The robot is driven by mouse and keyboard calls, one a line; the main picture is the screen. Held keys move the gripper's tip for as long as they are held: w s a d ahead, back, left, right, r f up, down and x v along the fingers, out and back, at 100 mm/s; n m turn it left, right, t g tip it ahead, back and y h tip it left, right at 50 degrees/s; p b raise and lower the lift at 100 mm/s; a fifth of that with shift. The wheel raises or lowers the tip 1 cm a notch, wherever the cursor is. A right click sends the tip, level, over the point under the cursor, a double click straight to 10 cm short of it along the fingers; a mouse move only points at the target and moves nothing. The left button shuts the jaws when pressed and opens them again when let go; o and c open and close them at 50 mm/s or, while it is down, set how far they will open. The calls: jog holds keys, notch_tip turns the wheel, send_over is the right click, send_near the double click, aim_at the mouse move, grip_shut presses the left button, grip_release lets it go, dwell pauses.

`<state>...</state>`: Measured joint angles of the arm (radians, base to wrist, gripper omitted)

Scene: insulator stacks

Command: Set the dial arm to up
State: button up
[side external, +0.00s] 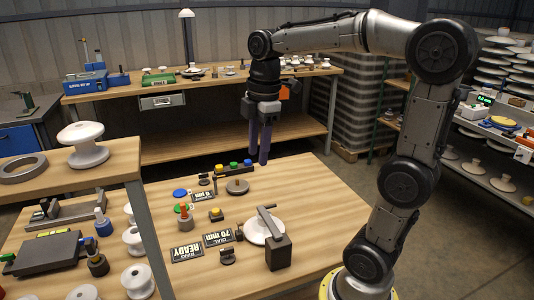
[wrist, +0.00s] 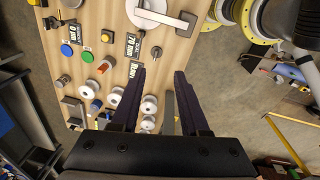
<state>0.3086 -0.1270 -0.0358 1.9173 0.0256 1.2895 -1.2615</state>
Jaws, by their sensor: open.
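The dial arm (side external: 271,224) is a grey bar running from the top of a dark block (side external: 278,254) across a white disc (side external: 256,230). It appears to lie roughly level over the disc; whether it touches is unclear. In the wrist view the bar (wrist: 166,17) shows at the top edge over the white disc (wrist: 139,17), partly cut off. A sign reading "DIAL 70 mm" (side external: 219,238) stands left of the disc.
A "READY" sign (side external: 187,253), coloured buttons (side external: 233,164), a dark round piece (side external: 237,187) and small knobs stand on the table (side external: 325,205). White insulators (side external: 137,280) and a raised shelf (side external: 115,160) are at left. The table's right side is clear.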

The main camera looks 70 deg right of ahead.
jog(key=s+a+f+m+t, duration=0.2)
jog(key=s+a+f+m, duration=0.15)
jog(key=s+m, duration=0.2)
jog(key=s+a+f+m+t, duration=0.2)
jog(key=s+a+m, duration=0.3)
jog(key=s, duration=0.1)
jog(key=w+d+r+n+g, duration=0.4)
jog(key=w+d+r+n, duration=0.2)
jog(key=w+d+n, duration=0.35)
jog(key=w+d+f+g+y, duration=0.1)
jog(key=w+d+f+g, duration=0.1)
jog(key=w+d+f, duration=0.3)
jog(key=shift+w+d+f+m+g+y, duration=0.35)
jog(key=shift+d+f, duration=1.7)
jog(key=shift+d, duration=1.6)
